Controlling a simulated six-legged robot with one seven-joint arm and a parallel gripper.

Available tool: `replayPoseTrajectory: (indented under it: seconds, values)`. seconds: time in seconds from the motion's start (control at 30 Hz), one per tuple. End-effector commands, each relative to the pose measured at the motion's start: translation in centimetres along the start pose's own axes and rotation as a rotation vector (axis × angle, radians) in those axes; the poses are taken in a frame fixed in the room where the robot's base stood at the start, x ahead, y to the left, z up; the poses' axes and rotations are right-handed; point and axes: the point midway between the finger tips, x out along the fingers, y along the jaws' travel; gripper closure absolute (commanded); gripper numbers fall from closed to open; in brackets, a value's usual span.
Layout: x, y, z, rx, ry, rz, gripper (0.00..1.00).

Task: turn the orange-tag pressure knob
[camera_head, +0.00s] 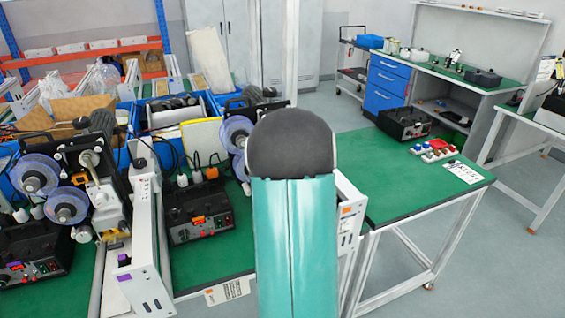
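I cannot single out the orange-tag pressure knob with certainty. A white upright unit (349,216) right of my teal arm carries a small orange tag (347,210); my arm hides part of this unit. A similar white unit (146,245) stands at the left with small dark details on its front. A black control box (198,214) between them has small knobs and an orange mark on its front. Another black box (35,255) with a lit display is at the far left. My arm rises through the middle, and my gripper is not visible.
Green-topped benches carry reel machines (65,200) at left. The right bench (415,180) holds a black box (404,123) and small red and white parts (437,150), with a bare stretch in front. Blue drawers (387,82) stand behind. Grey floor (490,240) is open at right.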

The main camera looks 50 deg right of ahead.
Motion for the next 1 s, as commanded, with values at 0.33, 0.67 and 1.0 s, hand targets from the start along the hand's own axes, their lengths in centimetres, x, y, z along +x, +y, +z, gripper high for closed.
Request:
replayPoseTrajectory:
  seconds: [0.33, 0.67, 1.0]
  values:
    - [-0.02, -0.01, 0.04, -0.025, -0.001, 0.000, 0.95]
    - [-0.02, -0.01, 0.04, -0.024, -0.001, 0.000, 0.51]
    - [0.01, 0.41, -0.23, -0.025, 0.001, 0.001, 0.51]
